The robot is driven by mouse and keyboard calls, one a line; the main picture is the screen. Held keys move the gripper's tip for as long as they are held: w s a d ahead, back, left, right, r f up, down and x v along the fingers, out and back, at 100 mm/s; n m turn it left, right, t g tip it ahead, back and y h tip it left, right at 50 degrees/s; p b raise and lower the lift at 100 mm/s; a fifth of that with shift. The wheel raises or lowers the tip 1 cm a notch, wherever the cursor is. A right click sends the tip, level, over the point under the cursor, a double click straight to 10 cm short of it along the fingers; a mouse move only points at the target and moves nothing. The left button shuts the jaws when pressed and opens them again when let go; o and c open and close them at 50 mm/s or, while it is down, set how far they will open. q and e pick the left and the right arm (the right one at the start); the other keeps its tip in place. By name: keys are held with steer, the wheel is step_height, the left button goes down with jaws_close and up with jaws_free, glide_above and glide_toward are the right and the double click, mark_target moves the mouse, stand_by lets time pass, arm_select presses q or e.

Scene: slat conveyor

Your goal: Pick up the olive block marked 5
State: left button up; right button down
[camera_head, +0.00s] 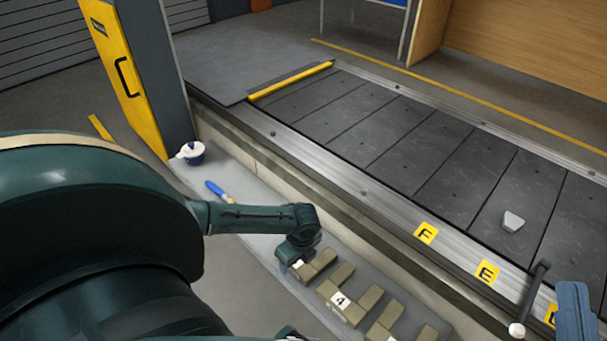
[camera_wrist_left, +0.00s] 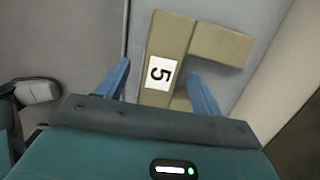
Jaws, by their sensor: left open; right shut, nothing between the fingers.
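The olive block marked 5 (camera_wrist_left: 172,40) shows in the left wrist view with its white label facing the camera. It is a branched shape with an arm to the right. My left gripper (camera_wrist_left: 160,88) is open, with one blue finger on each side of the labelled bar; I cannot tell whether they touch it. In the head view the block (camera_head: 317,267) lies on the grey ledge, its label mostly hidden by my left gripper (camera_head: 291,263). My right gripper (camera_head: 574,312) is at the lower right edge, shut and empty, away from the blocks.
An olive block marked 4 (camera_head: 352,309) lies close beside, with more olive blocks (camera_head: 383,329) nearer. The slat conveyor (camera_head: 400,140) carries a pale wedge (camera_head: 513,221). A lever (camera_head: 529,298) sticks up at its edge.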

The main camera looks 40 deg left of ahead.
arm_select(q)
steer(key=shift+f, duration=0.55)
steer(key=shift+c, duration=0.6)
steer(key=shift+a, duration=0.1)
steer(key=c, duration=1.2)
steer(key=shift+c, duration=0.3)
steer(key=shift+r, duration=0.15)
